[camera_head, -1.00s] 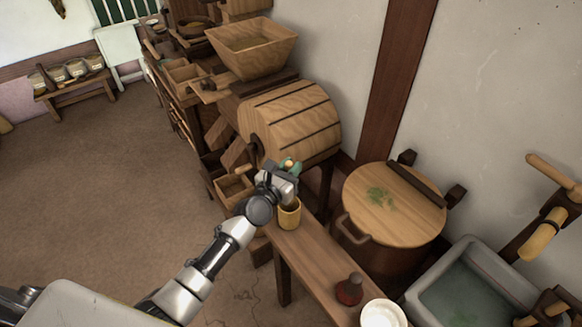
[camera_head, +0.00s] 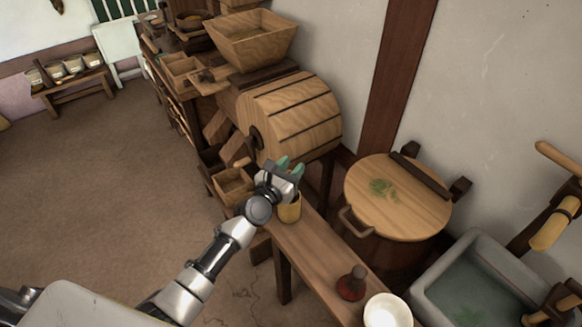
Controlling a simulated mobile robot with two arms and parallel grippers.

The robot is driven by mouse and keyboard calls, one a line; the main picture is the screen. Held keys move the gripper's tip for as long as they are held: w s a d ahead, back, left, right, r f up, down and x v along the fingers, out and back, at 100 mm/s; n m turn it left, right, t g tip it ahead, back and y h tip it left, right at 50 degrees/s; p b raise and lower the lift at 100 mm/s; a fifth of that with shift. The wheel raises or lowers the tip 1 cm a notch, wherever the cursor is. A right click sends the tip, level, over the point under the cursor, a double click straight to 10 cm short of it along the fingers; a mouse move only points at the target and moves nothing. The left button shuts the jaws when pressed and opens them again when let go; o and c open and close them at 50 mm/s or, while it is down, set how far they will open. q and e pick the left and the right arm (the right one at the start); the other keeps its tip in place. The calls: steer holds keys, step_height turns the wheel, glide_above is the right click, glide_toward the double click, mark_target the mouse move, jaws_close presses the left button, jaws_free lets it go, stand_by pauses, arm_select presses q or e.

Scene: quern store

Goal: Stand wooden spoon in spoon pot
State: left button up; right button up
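My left gripper (camera_head: 290,166) is in the middle of the view, above and partly in front of a yellow-brown pot (camera_head: 290,213). Its two green fingertips are spread apart, with nothing clearly seen between them. The pot, which looks like the spoon pot, stands upright at the far end of a narrow wooden bench (camera_head: 322,262). The gripper hides the pot's back and most of its opening. I cannot make out the wooden spoon, so I cannot tell whether it is in the pot. My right gripper is out of view.
A dark red stoppered item (camera_head: 352,284) and a white bowl (camera_head: 387,312) are at the bench's near end. A lidded wooden tub (camera_head: 396,205) and a grey sink (camera_head: 432,290) stand right. A wooden drum (camera_head: 292,115) is behind the gripper. Floor at left is clear.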

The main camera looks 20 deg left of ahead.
arm_select(q)
steer(key=shift+o, duration=0.9)
steer(key=v, duration=1.1)
steer(key=shift+w, duration=0.1)
